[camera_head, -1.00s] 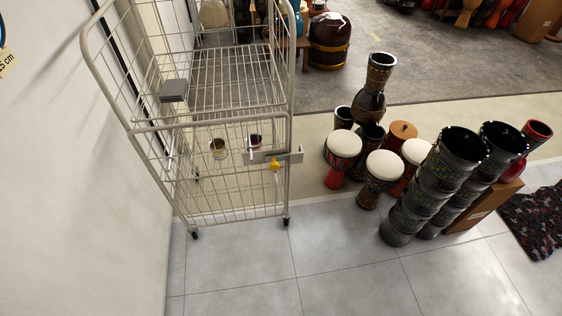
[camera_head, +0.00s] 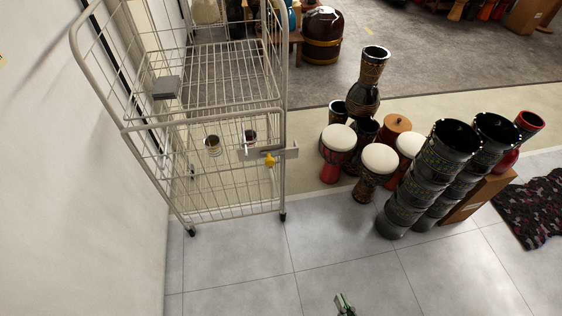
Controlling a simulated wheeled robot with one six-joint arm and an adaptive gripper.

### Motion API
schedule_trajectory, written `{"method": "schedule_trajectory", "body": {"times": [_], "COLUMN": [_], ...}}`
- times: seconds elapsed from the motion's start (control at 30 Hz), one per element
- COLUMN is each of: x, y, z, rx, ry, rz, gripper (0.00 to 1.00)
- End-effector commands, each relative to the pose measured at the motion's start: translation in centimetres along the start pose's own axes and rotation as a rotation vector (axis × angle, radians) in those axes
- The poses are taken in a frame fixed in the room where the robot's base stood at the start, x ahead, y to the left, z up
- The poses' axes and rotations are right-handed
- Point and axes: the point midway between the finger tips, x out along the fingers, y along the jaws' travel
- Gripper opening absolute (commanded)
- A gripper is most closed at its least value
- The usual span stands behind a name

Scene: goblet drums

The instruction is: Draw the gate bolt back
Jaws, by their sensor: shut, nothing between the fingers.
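The gate bolt is a grey metal piece (camera_head: 279,153) on the right upright of a wire roll cage (camera_head: 205,216). It has a yellow knob (camera_head: 269,160) below it and a thin pale handle (camera_head: 246,148) at its left. The gate is the front mesh panel of the cage, and it looks closed. My gripper (camera_head: 343,299) shows small at the bottom edge, over the tiled floor. It is shut and empty, well below and to the right of the bolt and apart from it.
Several goblet drums (camera_head: 379,159) stand right of the cage, with stacked dark drums (camera_head: 441,150) nearer. A patterned rug (camera_head: 535,208) lies at the far right. A white wall (camera_head: 60,190) is close on the left. The tiled floor (camera_head: 240,265) before the cage is clear.

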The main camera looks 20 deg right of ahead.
Motion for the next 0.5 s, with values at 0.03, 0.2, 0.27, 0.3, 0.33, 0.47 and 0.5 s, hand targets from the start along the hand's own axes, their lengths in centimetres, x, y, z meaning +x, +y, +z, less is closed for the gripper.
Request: {"method": "schedule_trajectory", "body": {"times": [0.03, 0.2, 0.27, 0.3, 0.33, 0.47, 0.5], "x": [1.5, 6.2, 7.8, 8.9, 9.8, 13.3, 14.4], "y": [0.1, 0.5, 0.6, 0.6, 0.6, 0.6, 0.6], "z": [0.3, 1.2, 1.4, 1.5, 1.5, 1.3, 1.2], "rx": [0.027, 0.125, 0.159, 0.182, 0.197, 0.268, 0.289], "ry": [-0.006, -0.044, -0.058, -0.066, -0.072, -0.099, -0.108], "rz": [0.001, -0.005, -0.01, -0.014, -0.017, -0.036, -0.044], "gripper": [0.0, 0.0, 0.0, 0.0, 0.0, 0.0, 0.0]}}
